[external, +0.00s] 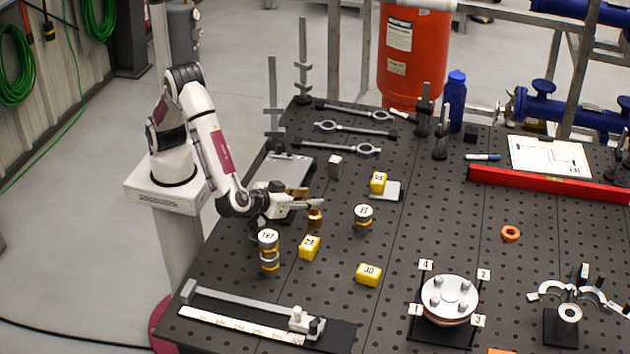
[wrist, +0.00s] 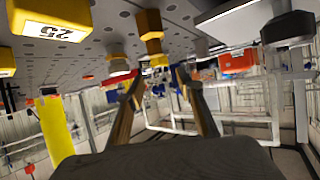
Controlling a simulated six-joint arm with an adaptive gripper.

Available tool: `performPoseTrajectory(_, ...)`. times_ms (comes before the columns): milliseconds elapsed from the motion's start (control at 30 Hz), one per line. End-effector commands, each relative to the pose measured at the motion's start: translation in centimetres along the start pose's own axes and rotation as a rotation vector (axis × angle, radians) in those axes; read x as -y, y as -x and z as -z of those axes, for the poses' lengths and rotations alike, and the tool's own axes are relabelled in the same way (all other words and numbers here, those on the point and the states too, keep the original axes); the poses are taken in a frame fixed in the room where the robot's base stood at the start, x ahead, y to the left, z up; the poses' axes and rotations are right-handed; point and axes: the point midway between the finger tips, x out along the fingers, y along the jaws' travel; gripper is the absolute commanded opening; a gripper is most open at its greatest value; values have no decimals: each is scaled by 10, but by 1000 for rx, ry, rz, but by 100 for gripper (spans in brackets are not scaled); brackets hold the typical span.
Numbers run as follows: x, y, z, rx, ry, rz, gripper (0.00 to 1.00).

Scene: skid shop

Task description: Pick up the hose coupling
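The hose coupling appears to be the small brass-coloured fitting (external: 315,218) standing on the dark perforated table, left of the table's middle. In the wrist view, where the scene is upside down, the brass fitting (wrist: 150,28) hangs from the table surface at the top centre. My gripper (external: 316,203) is low over the table, its fingertips close to the top of the fitting. The wrist view shows the two fingers (wrist: 160,85) spread with a gap between them and nothing held. Whether a finger touches the fitting cannot be told.
Yellow numbered blocks (external: 309,247), (external: 368,274) and (external: 378,182) stand around the fitting. A banded cylinder (external: 363,218) is to the right, another (external: 268,251) to the left near my wrist. A grey metal plate (external: 285,172) lies behind. The table's right centre has free room.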

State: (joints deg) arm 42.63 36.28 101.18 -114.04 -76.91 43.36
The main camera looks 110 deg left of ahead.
Motion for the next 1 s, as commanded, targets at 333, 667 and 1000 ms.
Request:
performPoseTrajectory(333, 0, -4, -7, 0, 1, 0, 37)
performPoseTrajectory(667, 0, -8, -16, -1, -2, 1, 37)
performPoseTrajectory(1000, 1, -33, -38, -1, 1, 2, 37)
